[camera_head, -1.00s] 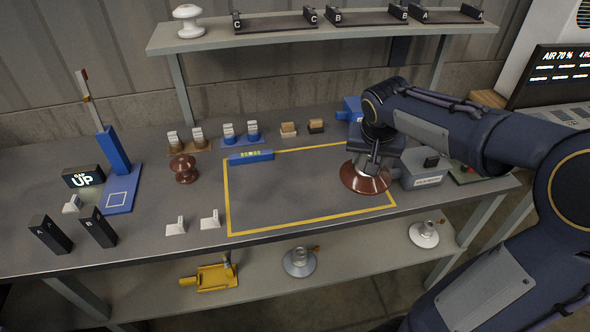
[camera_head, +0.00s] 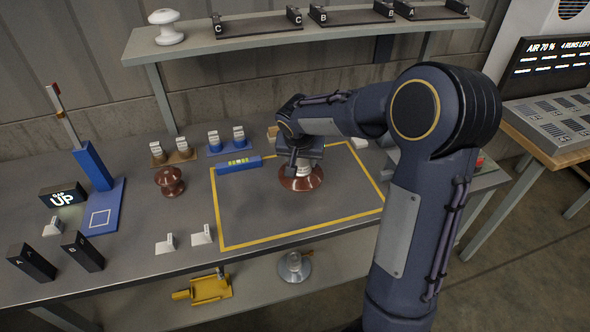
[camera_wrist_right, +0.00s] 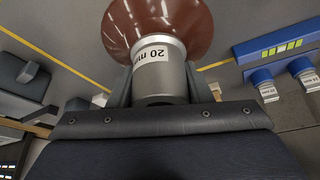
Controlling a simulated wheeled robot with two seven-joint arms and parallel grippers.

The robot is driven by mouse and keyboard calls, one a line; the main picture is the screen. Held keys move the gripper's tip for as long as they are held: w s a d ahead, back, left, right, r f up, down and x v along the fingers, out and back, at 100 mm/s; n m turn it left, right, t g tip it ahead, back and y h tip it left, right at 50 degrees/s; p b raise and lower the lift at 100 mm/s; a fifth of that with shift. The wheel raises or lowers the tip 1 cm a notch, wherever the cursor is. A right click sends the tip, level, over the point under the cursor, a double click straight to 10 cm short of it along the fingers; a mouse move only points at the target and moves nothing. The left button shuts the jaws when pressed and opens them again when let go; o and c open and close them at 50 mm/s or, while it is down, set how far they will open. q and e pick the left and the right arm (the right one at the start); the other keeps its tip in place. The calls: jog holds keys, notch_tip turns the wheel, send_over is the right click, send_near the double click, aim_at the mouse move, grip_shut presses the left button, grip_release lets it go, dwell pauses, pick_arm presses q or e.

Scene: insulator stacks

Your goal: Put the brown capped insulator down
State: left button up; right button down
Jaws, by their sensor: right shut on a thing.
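The brown capped insulator (camera_head: 301,181) has a wide brown disc and a grey metal cap. It is inside the yellow-outlined area of the bench, toward its back. My right gripper (camera_head: 300,160) is above it and shut on its cap. In the right wrist view the insulator's brown disc (camera_wrist_right: 150,22) and its cap with a "20 mm" label (camera_wrist_right: 158,68) sit between the fingers. Whether its underside touches the bench is hard to tell. My left gripper does not show.
A blue level bar (camera_head: 238,164) lies at the area's back left edge. A brown spool-shaped insulator (camera_head: 170,181) stands to its left. White clips (camera_head: 202,235) lie in front. The yellow-outlined area's front (camera_head: 260,222) is clear. A shelf (camera_head: 300,38) runs behind.

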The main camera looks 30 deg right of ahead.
jog(key=shift+w+a+f, duration=0.25)
jog(key=shift+w+f, duration=0.15)
jog(key=shift+f, duration=0.1)
jog(key=shift+w+a+f, duration=0.25)
jog(key=shift+w+f, duration=0.1)
jog(key=shift+f, duration=1.7)
jog(key=c, duration=0.7)
grip_release()
